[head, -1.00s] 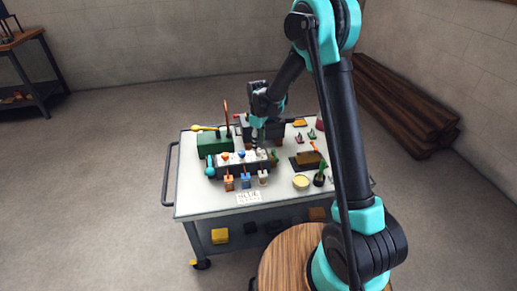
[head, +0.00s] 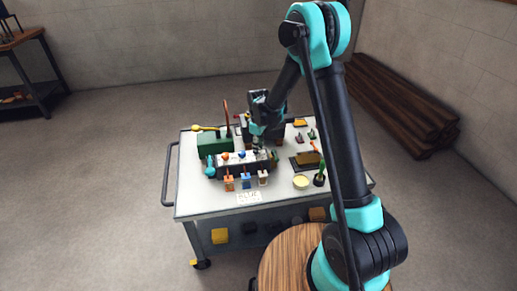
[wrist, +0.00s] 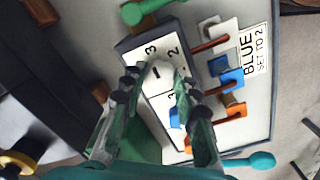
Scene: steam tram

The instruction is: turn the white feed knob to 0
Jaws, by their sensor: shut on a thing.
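The white feed knob (wrist: 160,72) sits on a pale panel (wrist: 162,45) with printed numbers; 3, 2 and what looks like 1 show around it. My gripper (wrist: 152,82) has its two fingertips on either side of the knob and is shut on it. In the head view my gripper (head: 258,147) reaches down to the right end of the panel and mostly hides the white knob. The 0 mark and the knob's exact pointing are not clear to me. A blue knob (wrist: 175,116) sits beside it, partly behind a finger. An orange knob (head: 226,155) is farther left.
White (head: 263,177), blue (head: 246,180) and orange (head: 229,182) levers stand in front of the panel. A placard reads BLUE SET TO 2 (wrist: 252,50). A green box (head: 213,146) stands behind left; a yellow bowl (head: 301,182) sits right.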

